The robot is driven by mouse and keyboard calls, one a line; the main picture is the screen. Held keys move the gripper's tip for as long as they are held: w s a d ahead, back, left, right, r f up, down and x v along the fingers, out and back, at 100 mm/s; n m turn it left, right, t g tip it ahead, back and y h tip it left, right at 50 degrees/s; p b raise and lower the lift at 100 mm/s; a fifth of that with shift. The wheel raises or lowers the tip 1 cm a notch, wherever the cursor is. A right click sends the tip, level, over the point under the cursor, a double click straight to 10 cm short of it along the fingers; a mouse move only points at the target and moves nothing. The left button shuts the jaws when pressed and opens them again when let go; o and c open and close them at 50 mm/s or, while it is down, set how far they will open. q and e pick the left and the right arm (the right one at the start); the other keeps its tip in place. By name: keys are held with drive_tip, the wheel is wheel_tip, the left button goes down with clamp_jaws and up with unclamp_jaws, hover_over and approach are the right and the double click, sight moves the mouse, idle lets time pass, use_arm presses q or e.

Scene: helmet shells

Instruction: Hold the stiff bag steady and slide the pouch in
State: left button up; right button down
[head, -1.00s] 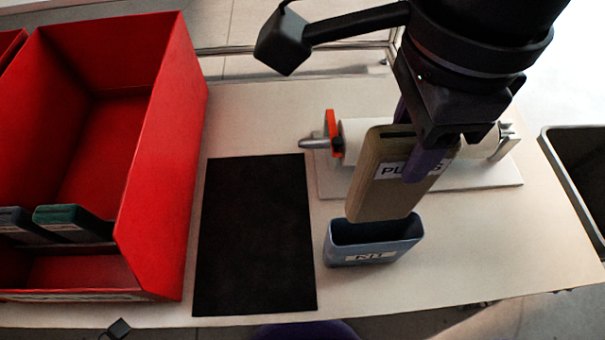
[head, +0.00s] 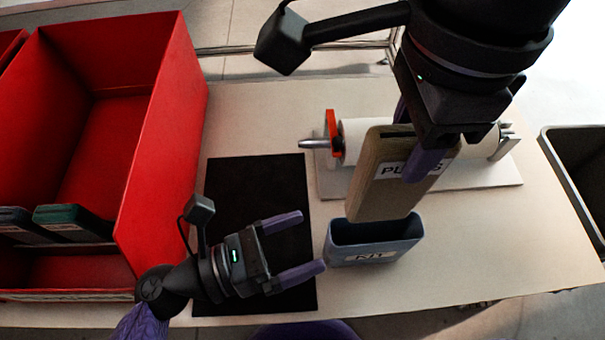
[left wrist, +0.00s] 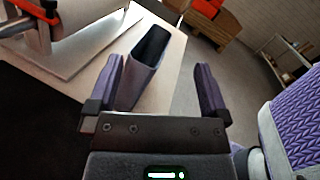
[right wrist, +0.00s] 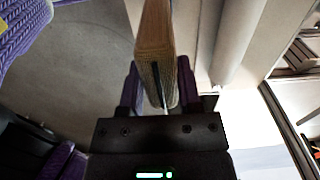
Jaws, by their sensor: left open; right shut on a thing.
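The stiff bag (head: 372,246) is a blue-grey open-topped holder with a label, standing upright on the table. It also shows in the left wrist view (left wrist: 147,75). The pouch (head: 388,186) is a flat tan piece with a white label. My right gripper (head: 418,150) is shut on its upper end and holds it upright, its lower end at the bag's mouth. Whether that end is inside the mouth is hard to tell. The pouch also shows in the right wrist view (right wrist: 155,45). My left gripper (head: 312,243) is open and empty, fingers pointing toward the bag from its left, apart from it.
A black mat (head: 255,190) lies left of the bag. A red bin (head: 160,170) with dark flat items stands at the left. A white roll (head: 365,136) on a holder lies behind the pouch. A dark bin (head: 580,170) stands at the right.

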use_arm(q)
drive_tip(key=w+d+m+y, duration=0.1)
drive_tip(key=w+d+m, duration=0.1)
drive_tip(key=w+m, duration=0.1)
drive_tip(key=m+g+y, duration=0.3)
drive_tip(key=m+g, duration=0.1)
drive_tip(key=g, duration=0.1)
hover_over(353, 234)
drive_tip(key=s+a, duration=0.1)
drive_tip(key=s, duration=0.1)
wheel_tip(353, 234, down, 5)
drive_tip(key=shift+a+r, duration=0.1)
drive_tip(key=shift+r, duration=0.05)
drive_tip(key=shift+c, duration=0.3)
drive_tip(key=c, duration=1.2)
